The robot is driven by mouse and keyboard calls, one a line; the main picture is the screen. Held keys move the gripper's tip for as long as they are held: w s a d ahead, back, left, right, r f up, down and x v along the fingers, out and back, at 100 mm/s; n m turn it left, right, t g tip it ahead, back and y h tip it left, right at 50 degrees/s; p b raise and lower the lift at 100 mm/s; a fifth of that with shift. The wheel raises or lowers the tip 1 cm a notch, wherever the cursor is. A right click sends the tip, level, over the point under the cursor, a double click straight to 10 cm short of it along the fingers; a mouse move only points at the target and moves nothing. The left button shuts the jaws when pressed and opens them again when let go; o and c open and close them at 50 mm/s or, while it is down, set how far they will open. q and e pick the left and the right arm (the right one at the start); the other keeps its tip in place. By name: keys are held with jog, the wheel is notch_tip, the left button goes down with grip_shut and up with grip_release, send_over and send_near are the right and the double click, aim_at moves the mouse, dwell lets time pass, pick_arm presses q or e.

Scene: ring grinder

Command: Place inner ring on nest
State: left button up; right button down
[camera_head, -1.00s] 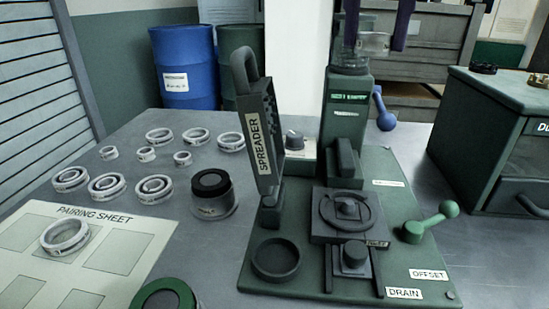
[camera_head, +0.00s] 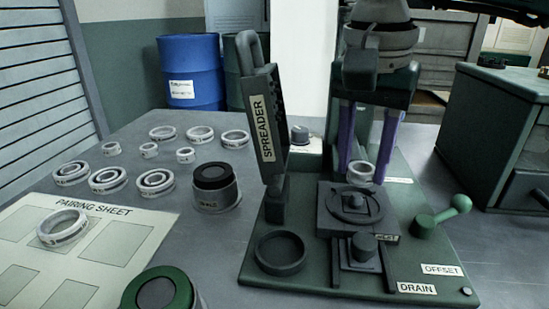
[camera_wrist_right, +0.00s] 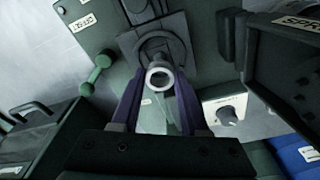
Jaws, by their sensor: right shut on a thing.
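My right gripper (camera_head: 361,168) comes down from the top with purple fingers. It is shut on a small pale inner ring (camera_head: 360,175), which also shows between the fingertips in the right wrist view (camera_wrist_right: 160,78). The nest is a dark square plate (camera_head: 332,226) with a round groove and a short central post (camera_head: 355,203). In the head view the held ring appears just behind the plate's far edge; in the wrist view it overlaps the near side of the groove (camera_wrist_right: 172,45). Its exact height above the plate cannot be told. My left gripper is not in view.
The spreader (camera_head: 264,130) stands upright left of the nest. A green lever (camera_head: 440,217) is to the right, and a dark round cup (camera_head: 280,253) is front left. Several loose rings (camera_head: 108,180) and a pairing sheet (camera_head: 150,232) with one ring lie left.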

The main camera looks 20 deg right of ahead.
aim_at(357, 194)
notch_tip(357, 194, down, 4)
jog(key=shift+r, duration=0.15)
jog(key=shift+c, duration=2.1)
grip_release()
jog(key=shift+r, duration=0.15)
notch_tip(357, 194, up, 12)
jog(key=a, duration=0.1)
jog(key=shift+s, duration=0.45)
jog(key=shift+a, duration=0.1)
